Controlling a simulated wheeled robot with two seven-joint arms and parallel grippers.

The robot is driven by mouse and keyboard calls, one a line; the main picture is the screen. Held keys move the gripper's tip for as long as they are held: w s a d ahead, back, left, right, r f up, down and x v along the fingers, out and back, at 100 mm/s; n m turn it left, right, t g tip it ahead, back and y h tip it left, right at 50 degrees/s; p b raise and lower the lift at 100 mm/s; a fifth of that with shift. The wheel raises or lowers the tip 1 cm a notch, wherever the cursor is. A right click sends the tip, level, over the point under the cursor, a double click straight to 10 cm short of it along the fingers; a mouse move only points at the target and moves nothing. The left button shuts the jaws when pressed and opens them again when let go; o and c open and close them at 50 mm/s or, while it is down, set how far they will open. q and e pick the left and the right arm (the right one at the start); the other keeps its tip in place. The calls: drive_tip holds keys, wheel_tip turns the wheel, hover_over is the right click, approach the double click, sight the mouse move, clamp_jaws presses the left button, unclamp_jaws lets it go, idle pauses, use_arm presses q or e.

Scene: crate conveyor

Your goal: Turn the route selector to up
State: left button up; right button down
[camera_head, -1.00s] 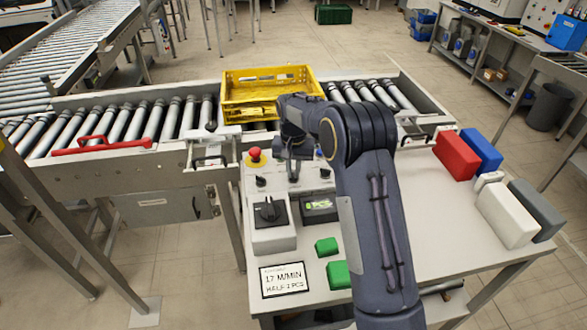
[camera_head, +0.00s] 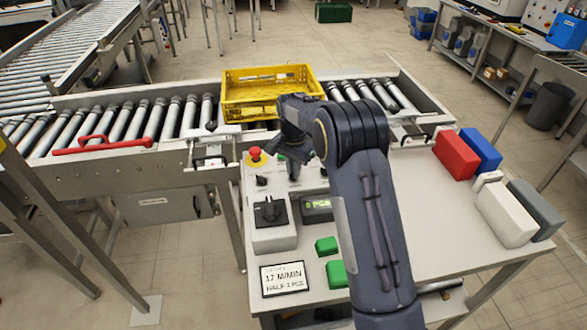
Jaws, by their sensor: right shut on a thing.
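The control panel (camera_head: 252,193) stands at the near side of the conveyor. My right gripper (camera_head: 293,176) reaches down to its back right part and is shut on a small black knob, probably the route selector. The gripper's body and wrist hide most of that knob and its markings, so I cannot read where it points. A second small black knob (camera_head: 262,181) sits to its left. A large black rotary switch (camera_head: 269,210) is on a grey box nearer to me. My left gripper is not in view.
A red emergency button (camera_head: 255,154) and a lit display (camera_head: 317,207) are close to the gripper. Green blocks (camera_head: 326,246) and a printed card (camera_head: 283,278) lie nearer. A yellow crate (camera_head: 233,98) is on the rollers behind. Red, blue, white and grey blocks stand at right.

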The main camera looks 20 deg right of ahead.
drive_tip(key=shift+r, duration=0.1)
drive_tip(key=c, duration=1.5)
unclamp_jaws()
wheel_tip(320, 180, up, 7)
drive_tip(key=shift+r+b, duration=0.15)
drive_tip(key=shift+b, duration=0.4)
drive_tip(key=shift+r, duration=0.2)
